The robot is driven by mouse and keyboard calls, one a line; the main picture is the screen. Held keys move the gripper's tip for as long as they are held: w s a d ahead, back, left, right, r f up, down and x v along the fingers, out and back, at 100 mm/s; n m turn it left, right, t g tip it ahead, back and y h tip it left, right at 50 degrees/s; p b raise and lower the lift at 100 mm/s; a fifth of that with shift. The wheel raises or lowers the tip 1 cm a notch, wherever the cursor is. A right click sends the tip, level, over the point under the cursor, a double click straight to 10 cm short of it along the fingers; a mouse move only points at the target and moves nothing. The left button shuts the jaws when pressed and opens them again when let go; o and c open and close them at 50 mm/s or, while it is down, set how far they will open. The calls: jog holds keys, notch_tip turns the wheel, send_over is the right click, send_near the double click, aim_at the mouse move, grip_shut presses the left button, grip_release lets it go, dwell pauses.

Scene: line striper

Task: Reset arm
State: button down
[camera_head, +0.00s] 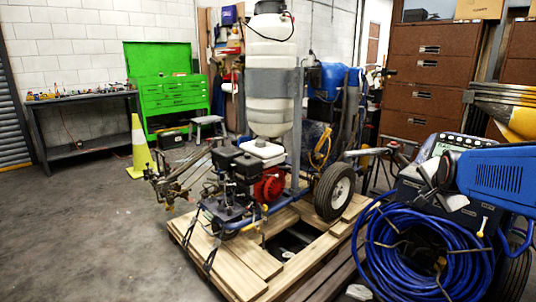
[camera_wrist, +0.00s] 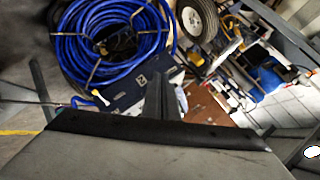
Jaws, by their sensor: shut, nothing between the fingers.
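My gripper (camera_wrist: 165,88) shows in the wrist view as dark fingers together, empty, beyond a broad grey and black part at the bottom. The line striper (camera_head: 272,185), with a tall white tank (camera_head: 269,75), a red and black engine and a black wheel, stands on a wooden pallet (camera_head: 262,262). The coil (camera_wrist: 112,40) also shows upper left in the wrist view, beyond the fingers.
A green tool chest (camera_head: 172,95), a dark workbench (camera_head: 85,115) and a yellow cone (camera_head: 139,148) stand at the back left. Brown drawer cabinets (camera_head: 430,70) stand at the back right. The concrete floor at the left front is clear.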

jog(key=s+a+f+n+g+y, duration=0.1)
jog(key=s+a+f+n, duration=0.2)
jog(key=s, duration=0.6)
jog(key=s+a+f+n+g+y, duration=0.1)
jog(key=s+a+f+n+g, duration=0.1)
jog(key=s+a+f+n, duration=0.2)
jog(key=s+a+f+n+g+y, duration=0.2)
jog(key=s+a+f+n, duration=0.2)
jog(key=s+a+n, duration=0.4)
jog(key=s+a, duration=0.4)
jog(key=s, duration=0.1)
jog(key=shift+s+a+f, duration=0.25)
jog(key=shift+s+a, duration=0.1)
jog(key=shift+d, duration=0.15)
